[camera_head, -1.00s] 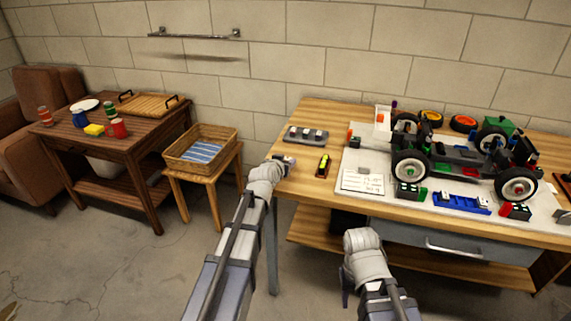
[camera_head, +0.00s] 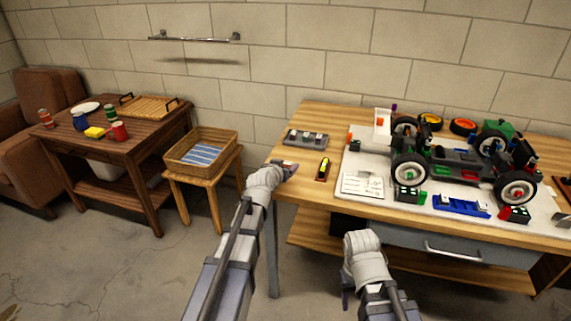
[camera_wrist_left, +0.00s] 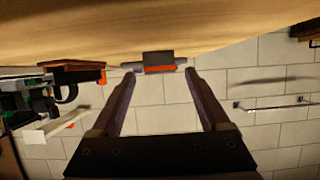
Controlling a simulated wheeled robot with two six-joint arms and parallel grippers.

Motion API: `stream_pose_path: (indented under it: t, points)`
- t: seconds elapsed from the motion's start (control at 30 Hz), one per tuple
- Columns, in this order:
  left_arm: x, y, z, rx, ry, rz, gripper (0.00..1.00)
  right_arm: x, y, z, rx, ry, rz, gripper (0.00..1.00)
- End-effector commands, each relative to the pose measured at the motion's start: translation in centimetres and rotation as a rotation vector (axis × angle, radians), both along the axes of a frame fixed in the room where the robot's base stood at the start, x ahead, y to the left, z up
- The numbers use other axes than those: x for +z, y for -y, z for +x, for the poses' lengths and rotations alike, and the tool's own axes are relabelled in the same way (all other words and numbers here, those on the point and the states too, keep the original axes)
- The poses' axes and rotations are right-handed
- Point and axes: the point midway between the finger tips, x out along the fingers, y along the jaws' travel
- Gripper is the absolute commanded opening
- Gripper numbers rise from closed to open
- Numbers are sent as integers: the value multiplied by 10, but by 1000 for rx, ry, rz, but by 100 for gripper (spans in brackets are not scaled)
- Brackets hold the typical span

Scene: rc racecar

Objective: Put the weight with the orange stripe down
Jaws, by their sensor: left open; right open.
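The weight with the orange stripe (camera_wrist_left: 158,62) is a dark grey block in the left wrist view. It rests at the wooden tabletop, which fills the top of that inverted view. It lies ahead of my left gripper (camera_wrist_left: 160,75), whose two fingers are spread apart with clear space between them. I cannot tell from this angle whether the block is level with the fingertips or just beyond them. In the head view my left gripper (camera_head: 289,168) is over the table's left front edge, and the orange stripe cannot be made out. My right gripper (camera_head: 346,297) hangs in front of the table, open.
A grey rack (camera_head: 305,138) with small blocks stands behind my left gripper. A dark holder with a yellow part (camera_head: 323,168) is to its right. The car chassis (camera_head: 465,157) stands on a pale board (camera_head: 420,200). Bare wood (camera_head: 305,180) shows around the holder.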

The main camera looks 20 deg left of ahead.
Motion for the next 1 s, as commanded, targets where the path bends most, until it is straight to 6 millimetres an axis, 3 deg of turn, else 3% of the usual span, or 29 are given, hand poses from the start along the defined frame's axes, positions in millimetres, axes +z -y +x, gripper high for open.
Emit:
stream_pose_path:
  t: [0.3, 0.5, 1.0]
  points:
    - [29, -2, -63, 1, 0, -1, 79, 29, 0, 0, 0, 0, 0, 50]
    - [40, -3, -92, 1, 0, 0, 79, 40, 0, 0, 0, 0, 0, 50]
    - [40, -3, -96, 0, 0, 0, 79, 40, 0, 0, 0, 0, 0, 50]
